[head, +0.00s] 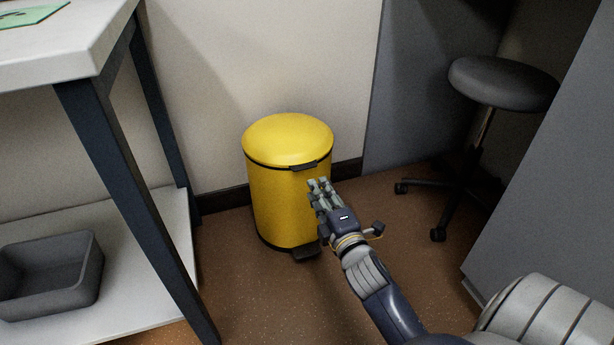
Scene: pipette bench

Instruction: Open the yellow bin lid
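The yellow bin (285,205) stands upright on the brown floor against the wall. Its domed yellow lid (288,138) is closed, with a dark tab (304,166) at the front rim. A dark foot pedal (306,253) sticks out at its base. My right gripper (319,184) is in front of the bin's right side, a little below the lid's rim. Its fingers point up towards the bin and hold nothing that I can see. I cannot tell whether they touch the bin or how far apart they are. My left gripper is not in view.
A white bench (75,45) with dark legs stands on the left, and a grey tub (50,275) sits on its lower shelf. A dark stool (500,83) on castors stands at the right, near a grey panel (545,170). The floor around the bin's front is clear.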

